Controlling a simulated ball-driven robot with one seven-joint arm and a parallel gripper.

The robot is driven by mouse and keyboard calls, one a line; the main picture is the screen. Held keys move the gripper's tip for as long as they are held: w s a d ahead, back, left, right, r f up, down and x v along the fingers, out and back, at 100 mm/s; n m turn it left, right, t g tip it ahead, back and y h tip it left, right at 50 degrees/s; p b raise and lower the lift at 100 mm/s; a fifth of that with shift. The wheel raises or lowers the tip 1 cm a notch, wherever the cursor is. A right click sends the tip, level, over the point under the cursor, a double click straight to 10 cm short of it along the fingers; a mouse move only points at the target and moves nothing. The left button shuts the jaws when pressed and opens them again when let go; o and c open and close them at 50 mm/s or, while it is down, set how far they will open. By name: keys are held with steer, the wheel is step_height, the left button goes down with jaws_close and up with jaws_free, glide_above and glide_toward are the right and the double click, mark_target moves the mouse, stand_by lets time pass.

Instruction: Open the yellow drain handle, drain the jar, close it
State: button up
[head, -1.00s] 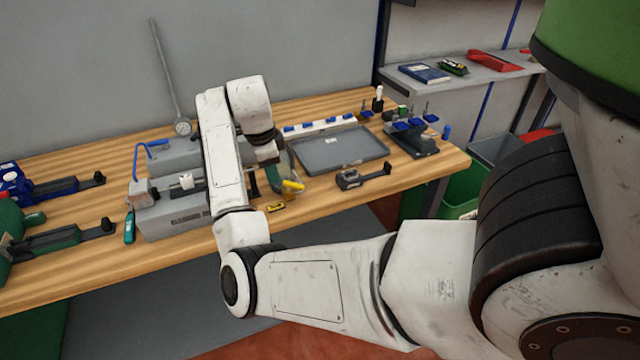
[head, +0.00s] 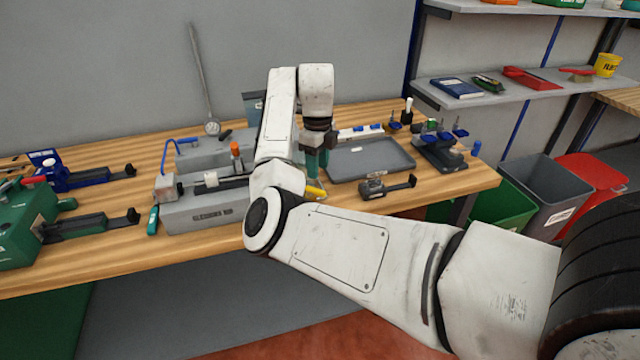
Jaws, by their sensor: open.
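The yellow drain handle (head: 315,190) shows as a small yellow piece just past my elbow, partly hidden by my arm. My gripper (head: 317,171) points down just above and behind it, with dark green fingers. It is open, and I cannot tell whether it touches the handle. The jar cannot be made out; my forearm covers the area to the left of the gripper. A grey box with lettering (head: 207,217) stands on the bench left of my arm.
The wooden bench (head: 110,262) holds a grey tray (head: 372,158) and a small tool (head: 388,187) to the right. Green (head: 25,222) and blue devices (head: 85,178) stand at left. Bins (head: 545,188) stand beyond the bench's right end.

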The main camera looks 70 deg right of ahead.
mark_target(318, 190)
step_height(318, 190, down, 7)
steer(key=shift+p, duration=0.45)
jaws_close()
